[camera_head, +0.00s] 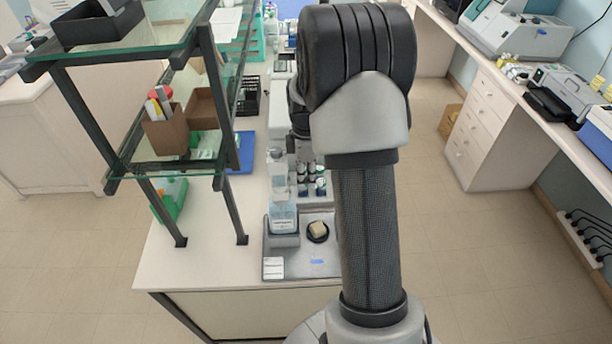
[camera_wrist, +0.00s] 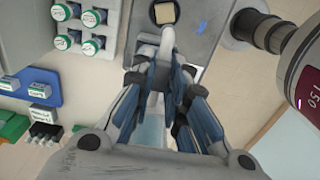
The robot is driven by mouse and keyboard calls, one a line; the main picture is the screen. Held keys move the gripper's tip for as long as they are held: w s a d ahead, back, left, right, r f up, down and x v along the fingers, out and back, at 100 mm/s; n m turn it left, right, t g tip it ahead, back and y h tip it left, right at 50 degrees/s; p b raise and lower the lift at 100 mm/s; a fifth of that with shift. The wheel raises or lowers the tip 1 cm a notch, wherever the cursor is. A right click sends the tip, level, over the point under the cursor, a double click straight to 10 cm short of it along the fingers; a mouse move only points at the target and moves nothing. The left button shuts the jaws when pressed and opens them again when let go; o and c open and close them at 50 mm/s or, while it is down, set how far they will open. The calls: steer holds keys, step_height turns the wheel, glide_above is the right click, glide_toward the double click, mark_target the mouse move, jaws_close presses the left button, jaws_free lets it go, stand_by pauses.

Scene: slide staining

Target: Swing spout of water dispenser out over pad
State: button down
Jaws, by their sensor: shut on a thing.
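The water dispenser (camera_head: 283,217) is a clear, light-blue bottle standing upright at the left of a grey tray (camera_head: 274,267). The pad (camera_head: 319,230), a tan square in a round dark dish, lies just right of it; it also shows at the top of the wrist view (camera_wrist: 163,12). My gripper (camera_wrist: 165,62) points down over the dispenser and is shut on a pale spout (camera_wrist: 167,38), whose tip shows beyond the fingers on the pad's side. It looks short of the pad in that view. The fingers hide most of the spout, and part of the bottle (camera_wrist: 151,135) shows between them.
A dark-framed glass shelf (camera_head: 140,168) stands left of the dispenser. Bare bench (camera_head: 195,262) lies front left.

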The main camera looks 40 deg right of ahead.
mark_target(306, 179)
steer(key=c, duration=1.6)
jaws_free()
steer(key=shift+o, duration=0.2)
step_height(306, 179, up, 12)
steer(key=shift+a, duration=0.1)
